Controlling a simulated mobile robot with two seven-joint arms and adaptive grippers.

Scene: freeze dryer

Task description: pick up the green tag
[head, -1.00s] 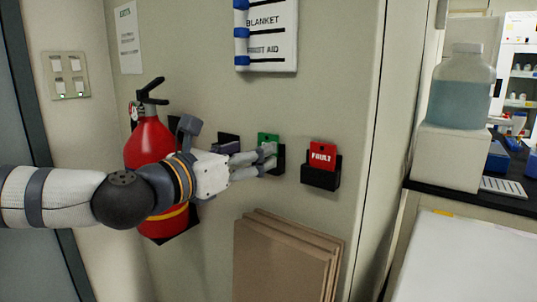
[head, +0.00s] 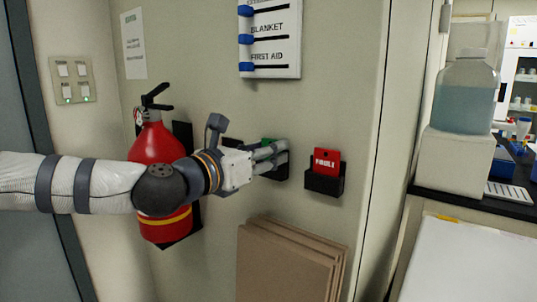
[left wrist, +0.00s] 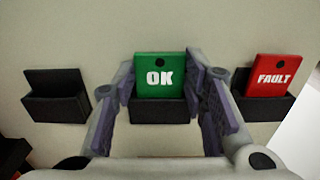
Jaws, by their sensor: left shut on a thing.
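The green tag (left wrist: 160,76), marked OK, sits upright in a black wall holder (left wrist: 163,110) in the left wrist view. In the head view only a sliver of the green tag (head: 268,141) shows behind my fingers. My left gripper (head: 284,152) is at that holder. In the left wrist view my left gripper (left wrist: 162,78) has one finger on each side of the tag, shut on its side edges. The tag's lower part is hidden inside the holder. My right gripper is not in view.
A red FAULT tag (head: 326,160) stands in a holder just to the right. An empty black holder (left wrist: 55,96) is to the left. A red fire extinguisher (head: 155,145) hangs behind my left arm. Brown boards (head: 285,262) lean on the wall below.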

